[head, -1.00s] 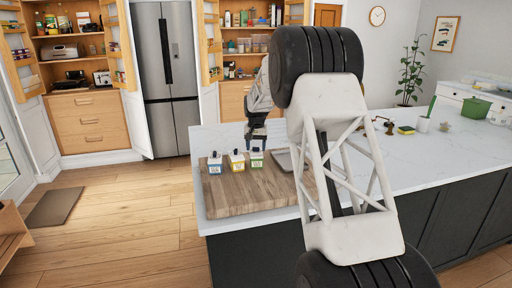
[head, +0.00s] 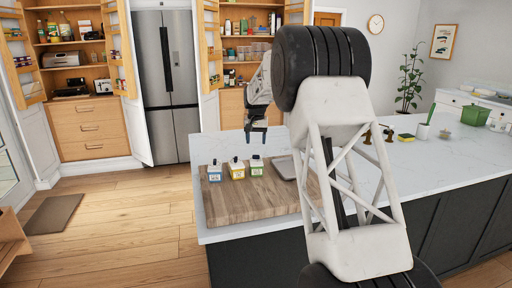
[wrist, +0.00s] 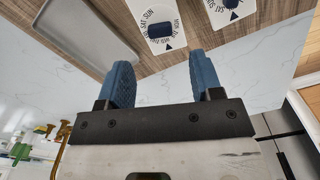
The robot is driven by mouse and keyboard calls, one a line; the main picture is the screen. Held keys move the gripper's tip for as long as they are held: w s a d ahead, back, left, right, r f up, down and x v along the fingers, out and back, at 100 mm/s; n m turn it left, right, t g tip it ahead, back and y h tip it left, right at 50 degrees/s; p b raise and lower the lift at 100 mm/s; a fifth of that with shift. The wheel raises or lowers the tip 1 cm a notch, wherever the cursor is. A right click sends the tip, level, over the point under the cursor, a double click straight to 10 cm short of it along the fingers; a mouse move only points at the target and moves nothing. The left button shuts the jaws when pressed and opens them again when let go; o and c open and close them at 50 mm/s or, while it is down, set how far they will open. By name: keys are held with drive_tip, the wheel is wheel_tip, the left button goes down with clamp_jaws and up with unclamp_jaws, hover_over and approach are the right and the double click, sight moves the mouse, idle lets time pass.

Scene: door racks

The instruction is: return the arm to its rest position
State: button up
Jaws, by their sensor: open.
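My gripper (head: 256,136) hangs above the far edge of the wooden board in the head view, fingers pointing down. In the wrist view its two blue fingers (wrist: 160,84) stand apart with nothing between them. Two box tops with day lettering and dark knobs show beyond the fingers in the wrist view, one near the middle (wrist: 152,20).
The wooden board (head: 240,205) lies on the white counter (head: 440,160). A grey tray (head: 286,167) lies right of the boxes. A yellow sponge (head: 406,137), brass items (head: 367,136) and a green pot (head: 475,114) stand farther right. Open cabinets and a fridge (head: 167,80) are behind.

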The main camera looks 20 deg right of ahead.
drive_tip(key=shift+r, duration=0.45)
drive_tip(key=shift+s+r, duration=0.2)
drive_tip(key=shift+s, duration=0.05)
drive_tip(key=s+a+r+n, duration=0.1)
drive_tip(key=s+a+r, duration=0.15)
drive_tip(key=s, duration=0.85)
drive_tip(key=s+a+r+t, duration=0.15)
drive_tip(key=s+r, duration=0.25)
drive_tip(key=s, duration=0.7)
drive_tip(key=s+a+r+n, duration=0.1)
drive_tip(key=s+a+r, duration=0.25)
drive_tip(key=s, duration=0.75)
drive_tip(key=s+a+f, duration=0.1)
drive_tip(key=s+f, duration=0.2)
drive_tip(key=s, duration=0.8)
drive_tip(key=s+a+f+n, duration=0.1)
drive_tip(key=s+f, duration=0.2)
drive_tip(key=s, duration=0.8)
drive_tip(key=s+a+f+n+t, duration=0.1)
drive_tip(key=s+f, duration=0.3)
drive_tip(key=s, duration=0.8)
